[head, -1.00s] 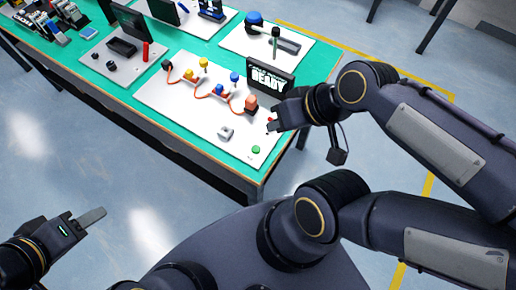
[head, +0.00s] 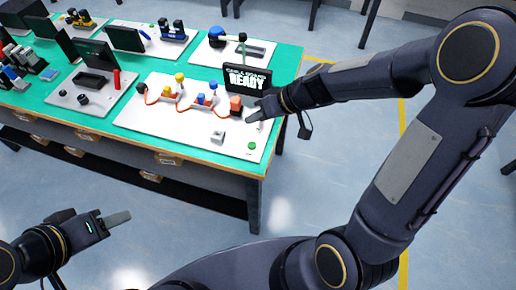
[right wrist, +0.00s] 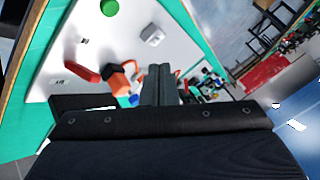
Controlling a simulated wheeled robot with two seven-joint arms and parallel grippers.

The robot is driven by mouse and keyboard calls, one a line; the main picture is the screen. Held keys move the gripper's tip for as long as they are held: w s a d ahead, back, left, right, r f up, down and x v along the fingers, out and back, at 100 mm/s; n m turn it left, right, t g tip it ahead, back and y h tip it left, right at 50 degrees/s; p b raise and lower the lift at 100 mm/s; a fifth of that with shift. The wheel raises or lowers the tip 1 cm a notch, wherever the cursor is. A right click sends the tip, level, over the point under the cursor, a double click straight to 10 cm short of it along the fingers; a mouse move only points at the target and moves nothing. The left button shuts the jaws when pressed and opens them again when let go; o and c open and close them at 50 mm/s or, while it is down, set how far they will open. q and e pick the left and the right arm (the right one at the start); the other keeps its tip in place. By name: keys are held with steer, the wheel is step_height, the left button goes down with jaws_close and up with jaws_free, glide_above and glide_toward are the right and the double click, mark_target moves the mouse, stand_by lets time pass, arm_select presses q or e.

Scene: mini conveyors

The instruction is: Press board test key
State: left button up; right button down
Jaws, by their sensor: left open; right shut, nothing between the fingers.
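The white board (head: 155,118) lies flat on the green table and carries colored knobs joined by orange leads, an orange block (head: 236,104) and a screen reading READY (head: 247,79). A grey block (head: 218,136) and a green round button (head: 252,146) sit near its front edge; which part is the test key I cannot tell. In the right wrist view the green button (right wrist: 109,8) and grey block (right wrist: 152,36) show beyond the fingers. My right gripper (head: 252,116) is shut and empty over the board's right side, near the orange block. My left gripper (head: 117,218) is open, away from the table.
Other white panels with a red cylinder (head: 116,78), a blue dome (head: 217,34) and dark screens fill the green table top (head: 275,85) behind and to the left. The READY screen stands close behind my right gripper. Open floor lies in front.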

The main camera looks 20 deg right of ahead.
steer(key=shift+f, duration=0.15)
steer(key=b, duration=0.5)
glide_above(255, 145)
step_height(255, 145, down, 7)
steer(key=shift+s+d+f, duration=0.1)
steer(key=shift+f, duration=0.1)
steer(key=shift+f+b, duration=0.6)
steer(key=shift+b, duration=0.35)
stand_by(1.1)
steer(key=shift+f+b, duration=0.4)
steer(key=shift+b, duration=0.3)
steer(key=shift+f+b, duration=0.3)
steer(key=shift+b, duration=0.2)
stand_by(0.4)
steer(key=shift+r, duration=0.1)
steer(key=shift+r+p, duration=0.4)
steer(key=shift+r, duration=0.25)
steer(key=shift+r, duration=0.15)
